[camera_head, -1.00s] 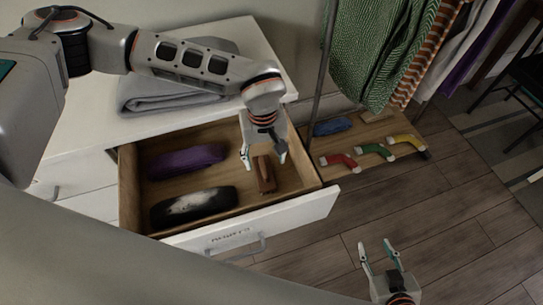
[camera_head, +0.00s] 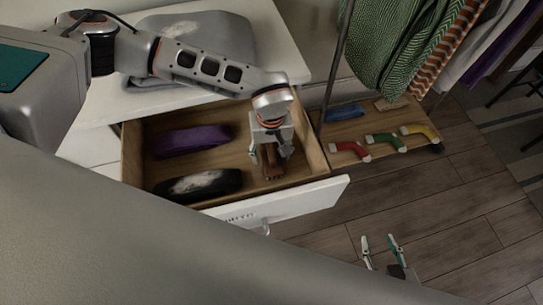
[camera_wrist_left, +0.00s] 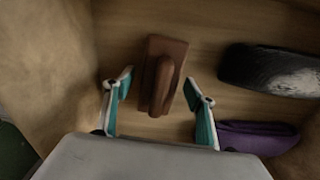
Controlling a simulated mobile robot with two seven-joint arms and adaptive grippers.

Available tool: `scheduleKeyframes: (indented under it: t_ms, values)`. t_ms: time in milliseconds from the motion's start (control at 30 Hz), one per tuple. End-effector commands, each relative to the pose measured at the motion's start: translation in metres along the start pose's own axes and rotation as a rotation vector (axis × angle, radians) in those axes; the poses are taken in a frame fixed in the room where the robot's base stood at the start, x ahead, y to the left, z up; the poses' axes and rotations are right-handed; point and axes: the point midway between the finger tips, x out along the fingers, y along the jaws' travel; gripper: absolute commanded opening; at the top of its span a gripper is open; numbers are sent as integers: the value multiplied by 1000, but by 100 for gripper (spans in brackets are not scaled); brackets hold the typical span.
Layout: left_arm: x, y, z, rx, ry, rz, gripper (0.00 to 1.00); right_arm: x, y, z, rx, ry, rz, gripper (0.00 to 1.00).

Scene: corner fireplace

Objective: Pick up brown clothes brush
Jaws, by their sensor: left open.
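The brown clothes brush (camera_head: 271,163) lies in the right part of an open wooden drawer (camera_head: 310,150). In the left wrist view the brush (camera_wrist_left: 163,75) shows its handle facing up, between and a little beyond the fingertips. My left gripper (camera_head: 272,152) is over the brush, pointing down, and hides part of it in the head view. In the left wrist view my left gripper (camera_wrist_left: 158,85) is open, one finger on each side of the brush, and holds nothing. My right gripper (camera_head: 380,242) is open and empty above the floor at the bottom right.
A purple rolled item (camera_head: 192,141) and a black-and-white item (camera_head: 198,186) lie left of the brush. Drawer walls enclose it. Grey folded cloth (camera_head: 195,40) lies on the cabinet top. Hanging clothes (camera_head: 385,50) and a low board (camera_head: 345,130) with colourful items stand to the right.

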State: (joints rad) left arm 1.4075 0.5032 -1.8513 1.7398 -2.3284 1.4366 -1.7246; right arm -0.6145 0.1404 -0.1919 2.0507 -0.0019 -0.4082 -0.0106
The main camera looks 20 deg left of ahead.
Motion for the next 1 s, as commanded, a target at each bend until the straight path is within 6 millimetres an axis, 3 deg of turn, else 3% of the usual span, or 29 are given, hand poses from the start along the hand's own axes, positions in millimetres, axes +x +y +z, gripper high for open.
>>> scheduleKeyframes:
  t_ms: [67,233,267,667,867,1000]
  values:
    - [-1,0,0,0,1,1,56,0,1,-2,0,3,2,40]
    - [-1,0,0,0,1,1,14,-1,1,-3,1,6,2,40]
    - [-1,0,0,0,1,1,12,-1,1,-3,1,6,2,40]
    - [-6,1,-1,1,2,2,12,-2,0,0,1,1,0,40]
    - [-28,1,-1,0,4,3,12,-3,1,-5,3,5,1,40]
    - [-58,2,-2,2,7,6,12,-5,2,-12,7,14,1,40]
